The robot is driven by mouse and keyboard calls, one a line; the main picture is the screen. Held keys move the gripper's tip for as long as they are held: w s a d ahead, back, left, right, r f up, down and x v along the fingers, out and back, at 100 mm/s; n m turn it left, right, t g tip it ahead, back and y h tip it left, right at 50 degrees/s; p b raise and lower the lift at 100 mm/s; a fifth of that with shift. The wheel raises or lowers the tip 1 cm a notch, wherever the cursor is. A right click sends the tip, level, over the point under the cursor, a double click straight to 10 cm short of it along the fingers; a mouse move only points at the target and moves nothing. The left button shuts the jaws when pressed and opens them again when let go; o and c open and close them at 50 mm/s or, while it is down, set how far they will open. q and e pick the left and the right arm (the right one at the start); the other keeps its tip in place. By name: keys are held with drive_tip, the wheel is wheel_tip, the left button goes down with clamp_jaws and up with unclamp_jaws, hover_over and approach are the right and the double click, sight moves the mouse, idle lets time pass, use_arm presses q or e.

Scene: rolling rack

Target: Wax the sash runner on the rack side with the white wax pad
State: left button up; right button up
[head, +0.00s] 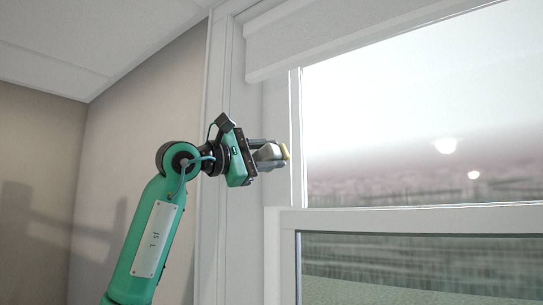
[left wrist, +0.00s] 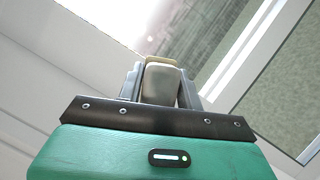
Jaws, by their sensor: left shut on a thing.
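My left gripper (head: 273,150) is shut on the white wax pad (head: 269,154), which has a pale yellow face at its outer end. The left wrist view shows the cream-white pad (left wrist: 160,84) between the two grey fingers of my left gripper (left wrist: 160,88). In the head view the pad overlaps the left side jamb of the window, where the sash runner (head: 275,108) appears as a pale upright strip. I cannot tell whether the pad touches the runner. My right gripper is in neither view.
A lower sash (head: 400,220) crosses the window below the gripper's height. A white blind box (head: 300,42) runs along the top. Bare beige wall (head: 120,150) lies behind my left arm.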

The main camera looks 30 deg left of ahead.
use_arm(q)
wheel_tip(320, 180, down, 8)
drive_tip(key=b, duration=0.5)
drive_tip(key=shift+a+f, duration=0.15)
drive_tip(key=shift+s, duration=0.1)
drive_tip(key=shift+s+a+b, duration=0.2)
drive_tip(key=shift+s+b, duration=0.2)
drive_tip(key=shift+s, duration=1.05)
drive_tip(key=shift+s+a+b, duration=0.15)
drive_tip(key=shift+s+b, duration=0.2)
drive_tip(key=shift+s, duration=1.1)
drive_tip(key=shift+a, duration=0.1)
drive_tip(key=s, duration=0.3)
drive_tip(key=shift+a, duration=0.1)
